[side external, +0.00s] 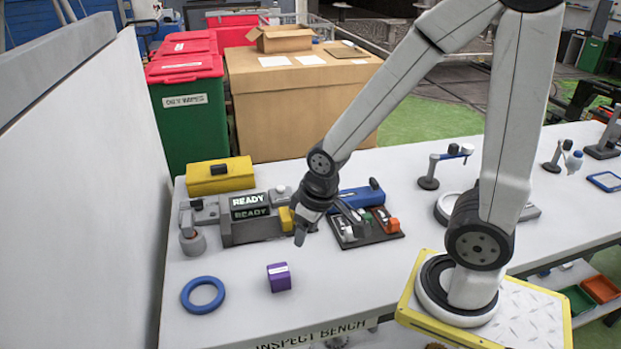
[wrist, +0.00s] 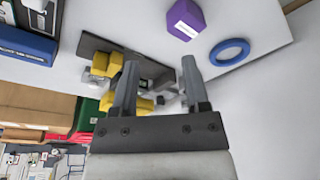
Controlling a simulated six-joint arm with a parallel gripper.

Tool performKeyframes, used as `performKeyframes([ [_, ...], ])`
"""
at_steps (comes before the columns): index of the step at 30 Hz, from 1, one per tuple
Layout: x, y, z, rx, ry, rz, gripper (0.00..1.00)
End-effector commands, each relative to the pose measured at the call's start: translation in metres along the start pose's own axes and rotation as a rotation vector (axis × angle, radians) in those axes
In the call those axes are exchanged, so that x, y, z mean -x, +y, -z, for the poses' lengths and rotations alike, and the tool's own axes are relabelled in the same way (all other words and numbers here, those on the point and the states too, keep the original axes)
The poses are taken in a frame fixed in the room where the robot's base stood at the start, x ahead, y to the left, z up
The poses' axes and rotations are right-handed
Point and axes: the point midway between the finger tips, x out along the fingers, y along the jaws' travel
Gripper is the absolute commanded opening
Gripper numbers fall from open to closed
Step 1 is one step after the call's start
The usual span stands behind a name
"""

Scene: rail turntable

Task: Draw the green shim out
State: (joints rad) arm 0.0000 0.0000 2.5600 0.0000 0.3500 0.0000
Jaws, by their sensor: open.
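A small green piece (side external: 367,217), which looks like the shim, sits on a dark fixture plate (side external: 378,238) between grey parts and an orange block (side external: 393,225). I cannot tell how tightly it is seated. My gripper (side external: 300,238) points down to the left of that plate, in front of the READY device, apart from the green piece. In the wrist view my gripper (wrist: 160,78) has its two fingers spread with nothing held between them. I cannot make out the green shim in the wrist view.
The READY device (side external: 250,212) stands left of my gripper, with a blue case (side external: 358,197) behind the plate and a yellow box (side external: 220,176) at the back left. A purple block (side external: 279,277) and blue ring (side external: 203,295) lie in front. The front middle of the bench is clear.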

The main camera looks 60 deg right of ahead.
Motion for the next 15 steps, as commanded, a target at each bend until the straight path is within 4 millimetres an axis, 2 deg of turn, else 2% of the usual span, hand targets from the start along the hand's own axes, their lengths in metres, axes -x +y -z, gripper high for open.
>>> performKeyframes([
  [4, 0.000, 0.000, 0.000, 0.000, 0.000, 0.000, 0.59],
  [5, 0.000, 0.000, 0.000, 0.000, 0.000, 0.000, 0.68],
  [6, 0.000, 0.000, 0.000, -0.001, 0.000, 0.000, 0.71],
  [11, -0.001, 0.006, 0.001, -0.024, -0.007, -0.005, 0.71],
  [15, -0.004, 0.024, 0.003, -0.085, -0.025, -0.018, 0.71],
])
